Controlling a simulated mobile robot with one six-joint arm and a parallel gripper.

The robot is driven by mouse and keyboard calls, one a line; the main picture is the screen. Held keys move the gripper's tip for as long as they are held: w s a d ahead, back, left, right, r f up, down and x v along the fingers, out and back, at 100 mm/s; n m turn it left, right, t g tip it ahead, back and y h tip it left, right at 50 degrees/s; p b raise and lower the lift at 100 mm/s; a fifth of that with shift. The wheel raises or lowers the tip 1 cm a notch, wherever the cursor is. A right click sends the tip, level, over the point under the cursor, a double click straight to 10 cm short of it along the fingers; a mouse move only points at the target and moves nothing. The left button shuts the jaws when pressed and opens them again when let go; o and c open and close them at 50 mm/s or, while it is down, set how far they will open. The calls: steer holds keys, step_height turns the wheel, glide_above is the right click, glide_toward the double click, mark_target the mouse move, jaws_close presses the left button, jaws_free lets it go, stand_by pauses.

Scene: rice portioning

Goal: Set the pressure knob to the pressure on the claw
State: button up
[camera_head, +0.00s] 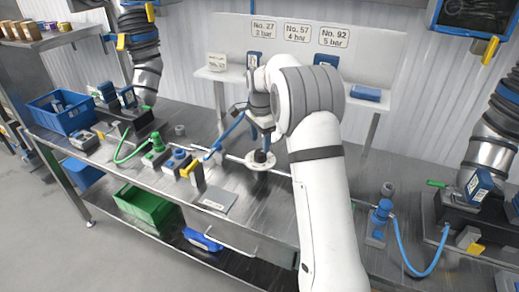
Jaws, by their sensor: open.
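A round white dial plate (249,163) with a dark knob (260,156) lies on the metal workbench, left of my white arm. My gripper (264,141) points down just above the knob, partly hidden by my wrist. Its jaws are open, and I cannot tell whether they touch the knob. The knob's setting is too small to read. Wall signs read No. 27 (266,29), apparently 3 bar, No. 57 (297,33) with 4 bar, and No. 92 (333,37) with 5 bar. I cannot tell which object is the claw.
A blue crate (48,118) stands at the bench's left end. A green hose (131,154) and several fittings lie left of the dial. A blue hose (413,271) curves at the right. A flat grey plate (216,199) lies at the front edge. A green bin (146,206) sits below.

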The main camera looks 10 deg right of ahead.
mark_target(260, 152)
steer(key=shift+r, duration=1.6)
steer(key=shift+s+r, duration=0.15)
steer(key=shift+r, duration=0.05)
steer(key=s+r+n+t, duration=0.1)
steer(key=s+r+n, duration=0.3)
steer(key=s, duration=0.6)
steer(key=s+r+n+t, duration=0.1)
steer(key=s+r+n, duration=0.3)
steer(key=s, duration=0.6)
steer(key=s+f+n, duration=0.2)
steer(key=s+n, duration=0.1)
steer(key=s, duration=0.5)
steer(key=s+f+n+t, duration=0.1)
steer(key=s+f+n, duration=0.1)
steer(key=s, duration=0.7)
steer(key=shift+s+a+f+n, duration=0.15)
steer(key=shift+s+a+n, duration=0.15)
steer(key=shift+n, duration=0.2)
